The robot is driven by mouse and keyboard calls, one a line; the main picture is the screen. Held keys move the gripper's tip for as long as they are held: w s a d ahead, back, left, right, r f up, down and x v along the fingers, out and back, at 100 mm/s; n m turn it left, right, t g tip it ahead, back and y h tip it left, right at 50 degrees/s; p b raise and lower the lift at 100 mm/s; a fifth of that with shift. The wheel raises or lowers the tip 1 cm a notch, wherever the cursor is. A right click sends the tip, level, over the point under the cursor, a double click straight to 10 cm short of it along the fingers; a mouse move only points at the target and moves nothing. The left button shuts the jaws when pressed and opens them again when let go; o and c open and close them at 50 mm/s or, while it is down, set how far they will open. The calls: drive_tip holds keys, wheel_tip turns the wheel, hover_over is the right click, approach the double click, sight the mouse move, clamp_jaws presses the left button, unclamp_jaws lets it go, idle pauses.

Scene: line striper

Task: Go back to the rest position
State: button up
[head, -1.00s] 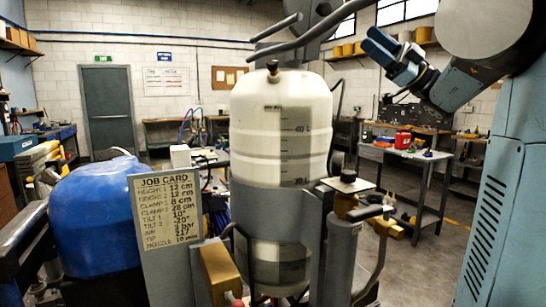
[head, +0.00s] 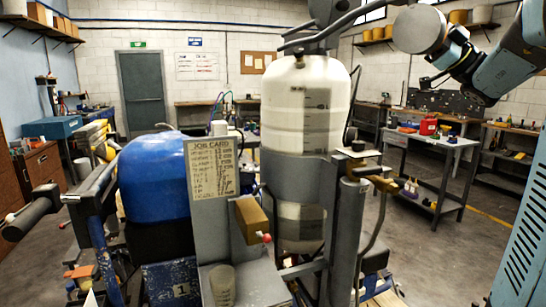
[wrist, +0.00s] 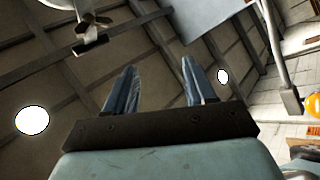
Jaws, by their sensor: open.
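My gripper (wrist: 159,72) is open in the wrist view, with two blue fingers apart and nothing between them. It points up towards the ceiling beams. In the head view my arm is raised at the top right, above the workbenches, and the fingers cannot be made out there. The line striper stands ahead, with a white paint tank (head: 308,105), a blue rounded tank (head: 155,178) and a job card (head: 212,167) on a grey panel.
A grey bench (head: 425,140) with a red box (head: 428,126) stands at the right. Wooden drawers (head: 40,165) are at the left. A grey door (head: 141,92) is in the back wall. Grey floor (head: 450,265) is open at the right, below the bench.

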drive_tip(key=s+a+f+m+g+h, duration=0.1)
drive_tip(key=s+a+f+m+h, duration=0.45)
drive_tip(key=a+f+m, duration=0.35)
drive_tip(key=s+a+f+m+h, duration=0.5)
drive_tip(key=a+f+m+h, duration=0.1)
drive_tip(key=f, duration=0.4)
drive_tip(key=s+d+f+m+t+h, duration=0.1)
drive_tip(key=s+d+f+m+h, duration=0.3)
drive_tip(key=f, duration=0.4)
drive_tip(key=s+d+f+m+t+h, duration=0.1)
drive_tip(key=s+d+f+m+h, duration=0.3)
drive_tip(key=f+h, duration=0.5)
drive_tip(key=shift+s+d+f+m, duration=0.2)
drive_tip(key=shift+s+d+m, duration=0.15)
drive_tip(key=shift+s+m, duration=0.55)
drive_tip(key=shift+w, duration=0.15)
